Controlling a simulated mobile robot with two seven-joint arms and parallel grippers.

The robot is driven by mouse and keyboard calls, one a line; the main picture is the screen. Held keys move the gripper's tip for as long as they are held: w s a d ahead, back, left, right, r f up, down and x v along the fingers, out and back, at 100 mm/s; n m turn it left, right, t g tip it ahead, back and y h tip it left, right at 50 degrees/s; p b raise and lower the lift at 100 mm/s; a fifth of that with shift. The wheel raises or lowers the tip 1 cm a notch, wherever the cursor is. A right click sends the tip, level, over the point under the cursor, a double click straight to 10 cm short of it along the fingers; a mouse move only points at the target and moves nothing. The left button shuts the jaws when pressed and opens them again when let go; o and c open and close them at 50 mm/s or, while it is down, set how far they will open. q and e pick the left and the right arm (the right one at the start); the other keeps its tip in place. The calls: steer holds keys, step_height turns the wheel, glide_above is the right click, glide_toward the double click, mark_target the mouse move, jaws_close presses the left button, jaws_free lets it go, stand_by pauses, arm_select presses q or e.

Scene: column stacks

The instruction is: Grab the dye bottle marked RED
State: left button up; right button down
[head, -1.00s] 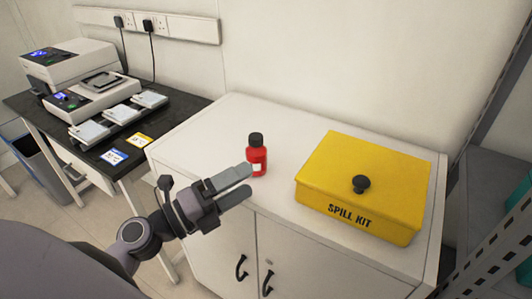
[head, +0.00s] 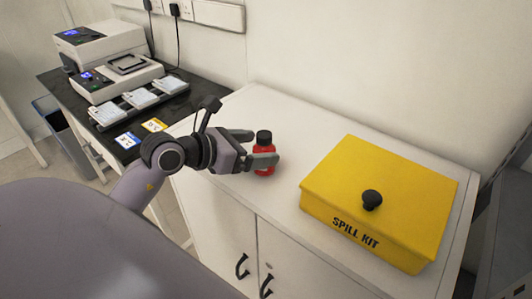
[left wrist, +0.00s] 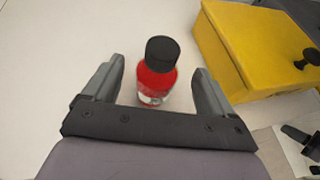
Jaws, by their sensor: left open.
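The red bottle (head: 264,148) with a black cap stands upright on the white cabinet top. My left gripper (head: 258,147) is open, with one finger on the far side of the bottle and the other in front of it, partly hiding it. In the left wrist view the bottle (left wrist: 157,78) stands between the two open fingers of my left gripper (left wrist: 157,88), with gaps on both sides. A white label shows low on it, but its text cannot be read. My right gripper is not in view.
A yellow spill kit box (head: 381,197) with a black knob sits on the white cabinet (head: 285,200), right of the bottle. A dark bench (head: 178,103) with instruments stands at the left. The cabinet top behind the bottle is clear.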

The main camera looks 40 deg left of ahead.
mark_target(270, 146)
arm_select(q)
steer(key=shift+x, duration=2.4)
steer(key=shift+a+f, duration=0.1)
steer(key=c, duration=1.1)
steer(key=shift+c, duration=0.4)
